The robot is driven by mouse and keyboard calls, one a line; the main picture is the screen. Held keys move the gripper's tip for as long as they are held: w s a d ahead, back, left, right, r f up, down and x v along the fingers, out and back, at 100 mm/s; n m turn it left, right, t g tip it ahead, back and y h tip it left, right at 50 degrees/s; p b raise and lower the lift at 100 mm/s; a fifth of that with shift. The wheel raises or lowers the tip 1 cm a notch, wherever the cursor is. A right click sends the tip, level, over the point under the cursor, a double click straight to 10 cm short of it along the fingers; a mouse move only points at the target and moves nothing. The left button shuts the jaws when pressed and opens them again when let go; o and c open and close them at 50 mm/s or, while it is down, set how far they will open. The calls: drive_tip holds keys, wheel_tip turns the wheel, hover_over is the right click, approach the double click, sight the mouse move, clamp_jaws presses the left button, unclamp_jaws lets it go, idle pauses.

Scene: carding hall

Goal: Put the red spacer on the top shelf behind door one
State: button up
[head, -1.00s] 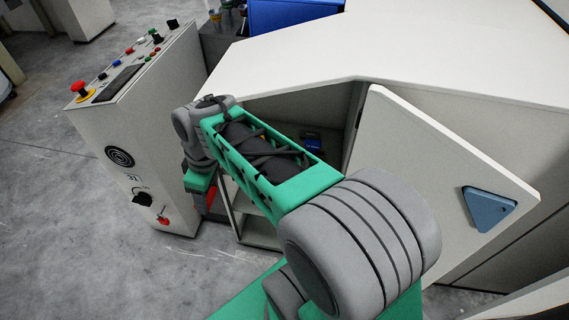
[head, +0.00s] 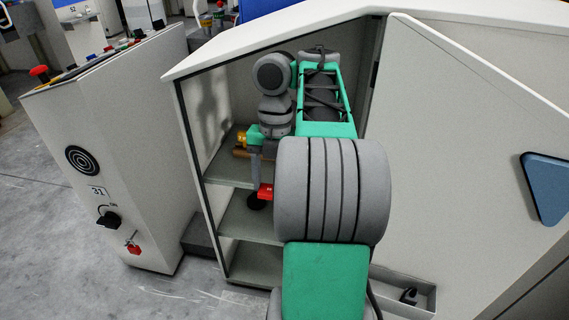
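The cabinet's door (head: 460,130) stands wide open at the right and bears a blue triangle. My arm reaches into the opening. My gripper (head: 263,188) points down at the front of the shelves, partly hidden by my forearm. The red spacer (head: 266,191) shows at its fingertips, and the gripper appears shut on it; the far finger is hidden. The top shelf (head: 222,172) is beside and behind the gripper. Whether the spacer touches a shelf cannot be told.
A yellow and brown item (head: 241,145) lies towards the back of the top shelf. A dark round thing (head: 257,203) shows just below the spacer. The lower shelf (head: 250,222) is partly visible. A control cabinet (head: 110,150) stands close at left. A low tray (head: 415,300) is at the cabinet's foot.

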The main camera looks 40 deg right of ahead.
drive_tip(key=w+d+f, duration=0.1)
drive_tip(key=w+d, duration=0.2)
drive_tip(key=w+d+f+p, duration=0.1)
drive_tip(key=w+d, duration=0.1)
drive_tip(key=d, duration=0.2)
drive_tip(key=w+d+f+p, duration=0.1)
drive_tip(key=w+d, duration=0.2)
drive_tip(key=d, duration=0.1)
drive_tip(key=shift+w+d, duration=0.1)
drive_tip(key=shift+w, duration=0.25)
wheel_tip(320, 180, down, 4)
drive_tip(key=b, duration=0.3)
drive_tip(key=shift+f, duration=0.15)
drive_tip(key=shift+w+d+r, duration=0.15)
drive_tip(key=shift+r, duration=0.05)
drive_tip(key=shift+f, duration=0.2)
drive_tip(key=o, duration=1.6)
drive_tip(key=shift+c, duration=0.2)
drive_tip(key=shift+r, duration=0.1)
wheel_tip(320, 180, up, 8)
drive_tip(key=p, duration=0.7)
drive_tip(key=shift+w+d+f+p, duration=0.2)
drive_tip(key=shift+w+d+p, duration=0.15)
drive_tip(key=shift+d+p, duration=0.1)
